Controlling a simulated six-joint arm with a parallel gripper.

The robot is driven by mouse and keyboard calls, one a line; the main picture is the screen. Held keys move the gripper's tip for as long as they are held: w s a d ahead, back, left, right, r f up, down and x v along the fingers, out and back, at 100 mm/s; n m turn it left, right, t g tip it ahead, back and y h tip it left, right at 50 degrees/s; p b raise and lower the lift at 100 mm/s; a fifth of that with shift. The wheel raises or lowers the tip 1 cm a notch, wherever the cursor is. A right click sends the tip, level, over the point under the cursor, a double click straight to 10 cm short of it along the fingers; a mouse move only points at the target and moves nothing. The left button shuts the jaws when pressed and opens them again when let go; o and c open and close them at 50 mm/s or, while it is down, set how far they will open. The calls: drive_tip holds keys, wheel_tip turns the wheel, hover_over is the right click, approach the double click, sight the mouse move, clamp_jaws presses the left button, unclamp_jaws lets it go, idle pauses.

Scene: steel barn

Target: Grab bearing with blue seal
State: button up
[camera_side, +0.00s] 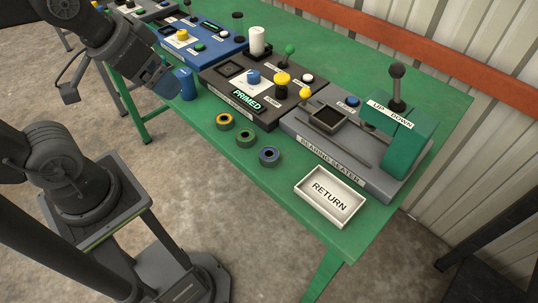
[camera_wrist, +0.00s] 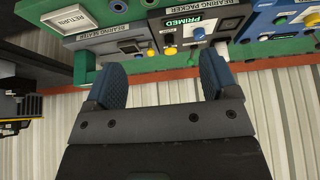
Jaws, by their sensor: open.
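The bearing with the blue seal (camera_side: 269,157) lies flat on the green table, nearest the RETURN tray in a row of three. The green-sealed bearing (camera_side: 245,138) and the yellow-sealed bearing (camera_side: 224,120) lie to its upper left. My gripper (camera_side: 167,87) is in the air at the upper left of the side view, well away from the bearings. In the wrist view my gripper (camera_wrist: 161,84) has its blue fingers wide apart with nothing between them.
The white RETURN tray (camera_side: 330,195) stands right of the bearings. Behind them are the grey bearing seater (camera_side: 330,165) with its green press (camera_side: 397,140) and the black unit reading PRIMED (camera_side: 215,80). The table front between is clear.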

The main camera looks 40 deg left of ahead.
drive_tip(key=m+g+y, duration=0.1)
drive_tip(key=m+g, duration=0.4)
drive_tip(key=m, duration=1.5)
hover_over(269, 153)
drive_tip(key=f, duration=1.7)
drive_tip(key=shift+s+d+f, duration=0.35)
drive_tip(key=shift+w+a+f, duration=0.15)
drive_tip(key=shift+f, duration=1.2)
drive_tip(key=shift+w+a+f, duration=0.1)
drive_tip(key=shift+w+f, duration=0.05)
drive_tip(key=shift+f, duration=1.2)
drive_tip(key=shift+c, duration=0.2)
drive_tip(key=c, duration=1)
